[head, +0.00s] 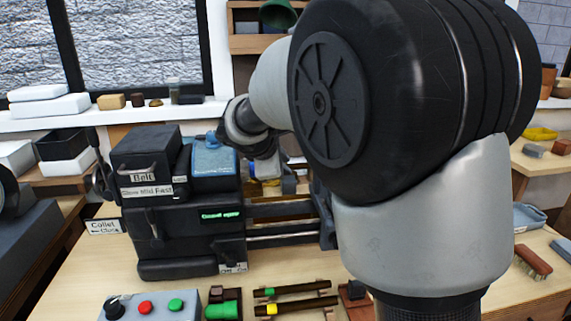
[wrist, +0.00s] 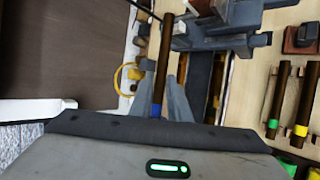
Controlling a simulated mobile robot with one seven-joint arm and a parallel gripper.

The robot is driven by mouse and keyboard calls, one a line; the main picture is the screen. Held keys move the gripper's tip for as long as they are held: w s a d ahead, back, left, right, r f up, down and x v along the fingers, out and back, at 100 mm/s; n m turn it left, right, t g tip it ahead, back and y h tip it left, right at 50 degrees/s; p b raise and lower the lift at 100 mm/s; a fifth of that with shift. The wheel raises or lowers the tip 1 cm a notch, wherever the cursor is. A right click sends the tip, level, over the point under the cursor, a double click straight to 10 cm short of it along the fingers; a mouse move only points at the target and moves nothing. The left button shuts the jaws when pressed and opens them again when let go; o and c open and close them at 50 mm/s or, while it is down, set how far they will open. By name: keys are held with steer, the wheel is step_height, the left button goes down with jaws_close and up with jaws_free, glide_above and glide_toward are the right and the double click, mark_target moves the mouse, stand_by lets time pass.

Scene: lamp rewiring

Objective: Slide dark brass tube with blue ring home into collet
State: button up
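The dark brass tube (wrist: 164,48) with its blue ring (wrist: 156,110) runs lengthwise in the wrist view. My gripper (wrist: 161,98) has a grey finger on each side of the tube close to the ring and appears shut on it. The end beyond the ring is hidden behind the grey body with a green light at the bottom. In the head view my arm hides the tube and most of the gripper. The dark lathe headstock (head: 180,240) stands at the left with a small green display. The collet's mouth is not visible, so I cannot tell whether the tube touches it.
Lathe rails (head: 280,238) run right from the headstock. Tubes with a green ring (wrist: 276,100) and a yellow ring (wrist: 305,105) lie on a rack at the right. A control box (head: 150,305) with buttons sits at the front.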

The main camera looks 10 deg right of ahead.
steer(key=o, duration=0.4)
steer(key=shift+s, duration=0.1)
steer(key=v, duration=1.6)
steer(key=s+d+m+g+y+p, duration=0.1)
steer(key=s+d+m+g+p, duration=0.15)
steer(key=s+d+m, duration=0.4)
steer(key=s+d+m+g+y+p, duration=0.1)
steer(key=s+d+m+p, duration=0.25)
steer(key=s, duration=0.55)
steer(key=s+f+m+y+p, duration=0.1)
steer(key=s+m, duration=0.1)
steer(key=s+f+m+y+p, duration=0.1)
steer(key=s+m, duration=0.1)
steer(key=s, duration=0.1)
steer(key=s+f+m+y, duration=0.1)
steer(key=s+m, duration=0.1)
steer(key=s, duration=0.1)
steer(key=shift+s+a+t+p, duration=0.1)
steer(key=shift+a+t+p, duration=0.15)
steer(key=shift+p, duration=0.15)
